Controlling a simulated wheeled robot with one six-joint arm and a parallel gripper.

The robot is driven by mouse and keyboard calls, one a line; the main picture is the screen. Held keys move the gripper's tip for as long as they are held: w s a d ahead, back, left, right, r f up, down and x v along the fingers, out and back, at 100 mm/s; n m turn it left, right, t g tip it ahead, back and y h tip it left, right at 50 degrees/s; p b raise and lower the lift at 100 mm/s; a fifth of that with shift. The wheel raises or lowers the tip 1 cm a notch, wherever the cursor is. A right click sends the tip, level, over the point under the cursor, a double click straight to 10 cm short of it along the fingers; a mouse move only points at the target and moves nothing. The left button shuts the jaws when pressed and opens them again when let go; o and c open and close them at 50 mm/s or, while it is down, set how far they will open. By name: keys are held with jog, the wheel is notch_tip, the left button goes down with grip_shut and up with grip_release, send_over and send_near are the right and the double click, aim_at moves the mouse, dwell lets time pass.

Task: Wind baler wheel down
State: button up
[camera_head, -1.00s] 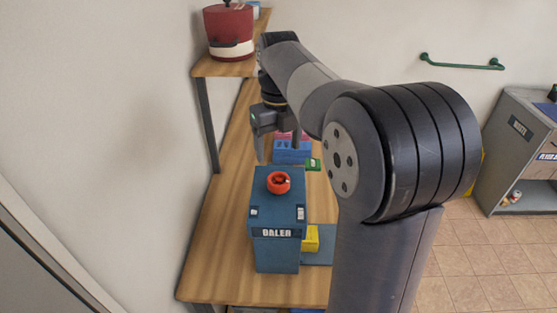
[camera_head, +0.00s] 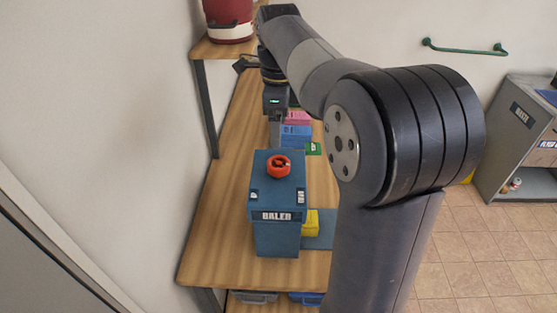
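The baler (camera_head: 277,235) is a blue box with a "BALER" label, standing upright on the wooden table. Its wheel (camera_head: 278,167) is a small orange-red ring on the top face. My gripper (camera_head: 276,140) hangs pointing down just behind the baler, apart from the wheel. It is seen nearly edge-on, so its finger gap cannot be made out. My arm covers the area to the right of the baler.
Blue and pink blocks (camera_head: 296,134) and a green tag (camera_head: 314,149) lie behind the baler. A yellow block (camera_head: 311,223) sits at its right. A red and white pot (camera_head: 229,22) stands on a raised shelf at back left. The wooden table (camera_head: 213,245) is bare left of the baler.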

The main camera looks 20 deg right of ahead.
aim_at(279, 162)
notch_tip(279, 162, down, 11)
jog(key=n+b, duration=0.1)
jog(key=n, duration=2.4)
jog(key=shift+r+b, duration=0.1)
jog(key=shift+b, duration=0.3)
jog(key=shift+c, duration=0.3)
jog(key=c, duration=0.9)
